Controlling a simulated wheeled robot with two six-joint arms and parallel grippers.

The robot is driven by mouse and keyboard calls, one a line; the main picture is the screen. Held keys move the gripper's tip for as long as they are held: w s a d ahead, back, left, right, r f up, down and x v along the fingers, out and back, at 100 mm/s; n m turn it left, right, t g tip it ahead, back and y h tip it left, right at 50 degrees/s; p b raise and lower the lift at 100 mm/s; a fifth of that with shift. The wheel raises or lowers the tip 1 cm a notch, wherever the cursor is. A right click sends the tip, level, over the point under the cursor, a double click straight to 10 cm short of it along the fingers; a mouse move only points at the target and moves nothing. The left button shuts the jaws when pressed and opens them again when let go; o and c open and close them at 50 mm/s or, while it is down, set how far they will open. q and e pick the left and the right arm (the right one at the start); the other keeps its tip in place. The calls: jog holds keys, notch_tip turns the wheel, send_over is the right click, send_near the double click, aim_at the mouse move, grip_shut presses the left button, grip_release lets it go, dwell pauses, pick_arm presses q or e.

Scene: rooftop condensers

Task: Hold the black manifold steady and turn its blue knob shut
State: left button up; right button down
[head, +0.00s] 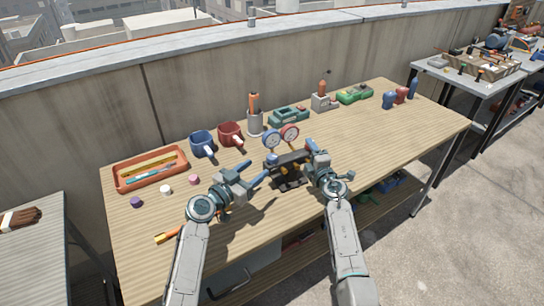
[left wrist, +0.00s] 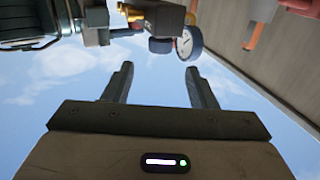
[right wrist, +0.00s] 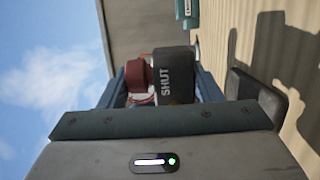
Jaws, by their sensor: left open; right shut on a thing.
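The black manifold (head: 292,158) stands near the middle of the table, with two round gauges, one blue-rimmed (head: 271,139) and one red-rimmed (head: 290,134), above it. My right gripper (head: 312,150) is shut on its right end; the right wrist view shows a dark block marked SHUT (right wrist: 176,76) and a red knob (right wrist: 138,76) between the fingers. My left gripper (head: 256,169) is open and empty, just left of the manifold. In the left wrist view a gauge (left wrist: 188,42) and a brass fitting (left wrist: 130,12) show beyond its spread fingers.
A pot (head: 255,127) and green items (head: 355,94) line the back. The table's right front is clear.

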aim_at(268, 159)
pick_arm(q)
jog(key=x, duration=0.9)
jog(key=shift+s, duration=0.1)
jog(key=c, duration=1)
